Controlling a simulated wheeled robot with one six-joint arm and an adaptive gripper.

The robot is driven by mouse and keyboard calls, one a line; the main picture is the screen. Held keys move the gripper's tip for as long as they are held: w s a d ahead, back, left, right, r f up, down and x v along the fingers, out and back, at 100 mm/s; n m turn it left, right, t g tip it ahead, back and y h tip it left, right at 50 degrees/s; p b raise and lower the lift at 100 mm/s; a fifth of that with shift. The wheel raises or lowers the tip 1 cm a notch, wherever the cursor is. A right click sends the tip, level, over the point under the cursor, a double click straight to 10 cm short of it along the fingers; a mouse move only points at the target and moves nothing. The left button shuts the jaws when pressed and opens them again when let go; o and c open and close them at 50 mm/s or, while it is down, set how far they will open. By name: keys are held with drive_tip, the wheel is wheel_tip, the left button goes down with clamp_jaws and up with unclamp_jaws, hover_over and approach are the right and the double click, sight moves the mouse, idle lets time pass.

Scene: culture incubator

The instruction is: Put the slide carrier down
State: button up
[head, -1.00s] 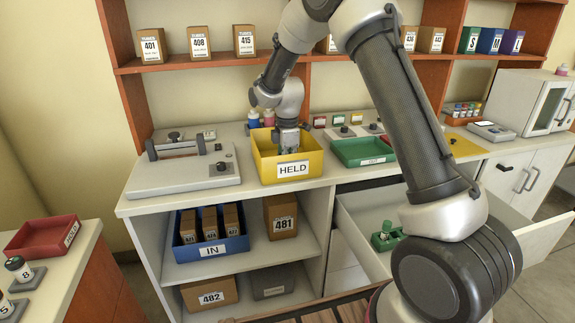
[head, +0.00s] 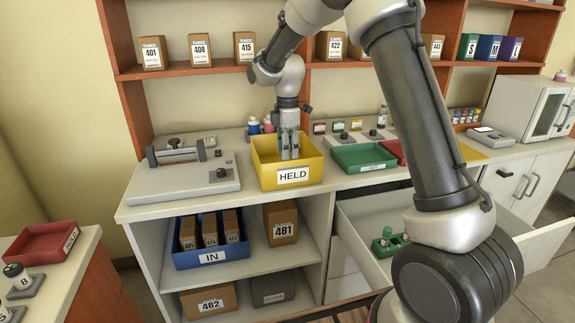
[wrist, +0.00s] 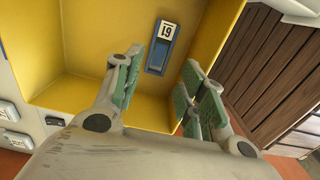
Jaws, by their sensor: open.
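The slide carrier (wrist: 162,47) is a small blue piece with a white label reading 19 or 61. It lies on the floor of the yellow HELD bin in the wrist view, apart from my fingers. The yellow HELD bin (head: 293,178) stands on the counter. My gripper (head: 289,152) points down into the bin in the head view, hiding part of its inside. In the wrist view my gripper (wrist: 158,85) is open, with its green finger pads on either side of the carrier and nothing between them. The carrier is hidden in the head view.
A grey device (head: 183,178) stands left of the bin, and a green tray (head: 362,158) stands to its right. Small bottles (head: 260,126) stand behind the bin. A shelf with boxes (head: 245,47) runs above. An open drawer (head: 362,232) is at lower right.

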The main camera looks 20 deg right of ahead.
drive_tip(key=s+d+r+m+t, duration=0.1)
drive_tip(key=s+d+r+m, duration=0.4)
drive_tip(key=s+r, duration=0.35)
drive_tip(key=s+d+r+m+t, duration=0.1)
drive_tip(key=s+d+r+m, duration=0.35)
drive_tip(key=s+r, duration=0.4)
drive_tip(key=s+d+f+m+t, duration=0.1)
drive_tip(key=s+m, duration=0.3)
drive_tip(key=s, duration=0.5)
drive_tip(key=s+d+f+m+t, duration=0.1)
drive_tip(key=s+d+m, duration=0.3)
drive_tip(key=s, duration=0.6)
drive_tip(key=shift+d+f, duration=0.25)
drive_tip(key=shift+f, duration=0.1)
drive_tip(key=shift+m, duration=0.25)
